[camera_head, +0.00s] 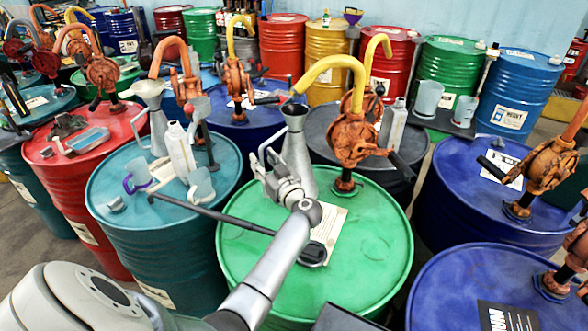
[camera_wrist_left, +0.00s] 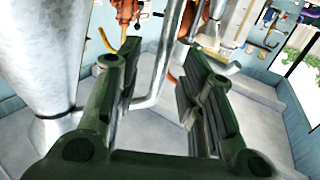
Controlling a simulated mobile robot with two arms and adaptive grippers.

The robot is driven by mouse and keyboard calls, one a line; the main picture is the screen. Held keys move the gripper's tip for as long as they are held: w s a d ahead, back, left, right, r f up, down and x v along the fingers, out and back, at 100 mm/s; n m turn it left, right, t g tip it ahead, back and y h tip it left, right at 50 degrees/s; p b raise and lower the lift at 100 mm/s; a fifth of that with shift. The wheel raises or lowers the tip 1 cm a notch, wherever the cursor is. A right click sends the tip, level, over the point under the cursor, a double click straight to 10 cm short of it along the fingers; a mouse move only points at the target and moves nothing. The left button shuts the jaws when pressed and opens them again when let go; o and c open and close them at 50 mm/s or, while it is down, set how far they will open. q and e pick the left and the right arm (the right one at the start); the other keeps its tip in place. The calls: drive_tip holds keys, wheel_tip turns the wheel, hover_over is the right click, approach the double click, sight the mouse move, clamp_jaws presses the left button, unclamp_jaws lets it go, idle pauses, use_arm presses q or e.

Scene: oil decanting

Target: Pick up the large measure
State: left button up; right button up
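The large measure, a tall grey metal jug (camera_head: 298,150) with a wide lower body and narrow neck, stands upright on the green drum (camera_head: 375,240) under a yellow spout. In the left wrist view a big grey metal cone (camera_wrist_left: 45,50), seemingly its body, fills the left side. My left gripper (camera_head: 265,165) is beside the measure, on its left in the head view. Its green fingers (camera_wrist_left: 163,85) are spread apart in the wrist view. A bent grey tube, perhaps the handle, shows between them; I cannot tell if they touch it. My right gripper is not seen.
A teal drum (camera_head: 110,200) at left carries another metal jug (camera_head: 150,110), a white bottle (camera_head: 180,150) and plastic cups. An orange hand pump (camera_head: 352,135) stands close right of the measure. A dark bar (camera_head: 215,213) crosses the gap between the drums.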

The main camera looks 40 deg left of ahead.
use_arm(q)
drive_tip(key=shift+d+r, duration=0.1)
drive_tip(key=shift+d, duration=0.05)
drive_tip(key=shift+c, duration=0.8)
clamp_jaws()
drive_tip(key=shift+r, duration=0.15)
drive_tip(key=shift+w, duration=0.1)
